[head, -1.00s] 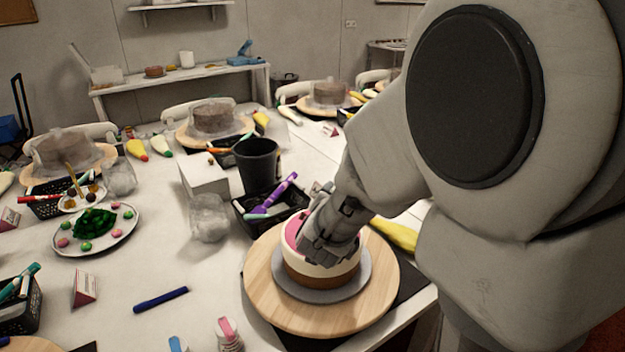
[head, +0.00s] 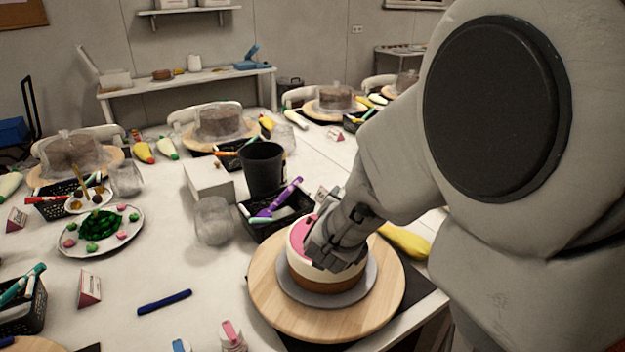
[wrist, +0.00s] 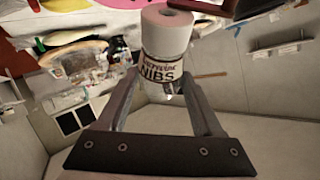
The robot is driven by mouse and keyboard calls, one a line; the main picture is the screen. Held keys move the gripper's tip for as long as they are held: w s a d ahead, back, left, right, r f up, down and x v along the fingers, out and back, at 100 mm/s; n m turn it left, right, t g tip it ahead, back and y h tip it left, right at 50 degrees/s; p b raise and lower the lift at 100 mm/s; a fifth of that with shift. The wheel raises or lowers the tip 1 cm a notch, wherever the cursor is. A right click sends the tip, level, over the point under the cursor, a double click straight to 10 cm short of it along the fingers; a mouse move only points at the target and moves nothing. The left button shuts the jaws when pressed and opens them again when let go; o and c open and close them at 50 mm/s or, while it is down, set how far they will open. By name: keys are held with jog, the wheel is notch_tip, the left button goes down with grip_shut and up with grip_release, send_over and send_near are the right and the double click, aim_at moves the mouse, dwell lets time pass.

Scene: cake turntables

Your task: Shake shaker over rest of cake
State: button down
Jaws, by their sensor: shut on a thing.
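The cake (head: 312,272), with white sides, a brown lower band and pink on top, sits on a grey board (head: 350,290) on the round wooden turntable (head: 275,312). My gripper (head: 335,250) is over the right part of the cake and hides much of its top. In the wrist view my gripper (wrist: 165,85) is shut on the shaker (wrist: 166,50), a white cylinder with a label reading "NIBS". The shaker is hidden in the head view. A pink patch shows at the top of the wrist view, beyond the shaker. I cannot see any nibs falling.
A black basket with pens (head: 275,212), a black cup (head: 262,168) and a clear bag-like thing (head: 214,222) stand behind the turntable. A yellow piping bag (head: 405,242) lies to its right. A blue pen (head: 165,302) lies on mostly clear table at left.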

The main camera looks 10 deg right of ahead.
jog(key=shift+s+d+f+m+g+y+p, duration=0.15)
jog(key=shift+d+g+y, duration=0.1)
jog(key=shift+d, duration=0.2)
jog(key=shift+w+d+f+m+g+y+p, duration=0.15)
jog(key=shift+d+g, duration=0.15)
jog(key=shift+d, duration=0.2)
jog(key=shift+s+d+f+m+g+y+p, duration=0.1)
jog(key=shift+d+g+y, duration=0.15)
jog(key=shift+d, duration=0.2)
jog(key=shift+w+d+b, duration=0.2)
jog(key=shift+d+b, duration=0.1)
jog(key=shift+d, duration=0.05)
jog(key=shift+a+r+t+h+b, duration=0.2)
jog(key=shift+t+h+b, duration=0.1)
jog(key=shift+t+h, duration=0.1)
jog(key=shift+w+d+r, duration=0.1)
jog(key=shift+d+r, duration=0.15)
jog(key=shift+d, duration=0.05)
jog(key=shift+a+f, duration=0.25)
jog(key=shift+a, duration=0.05)
jog(key=shift+s+a+b, duration=0.1)
jog(key=shift+s+b, duration=0.1)
jog(key=shift+b, duration=0.1)
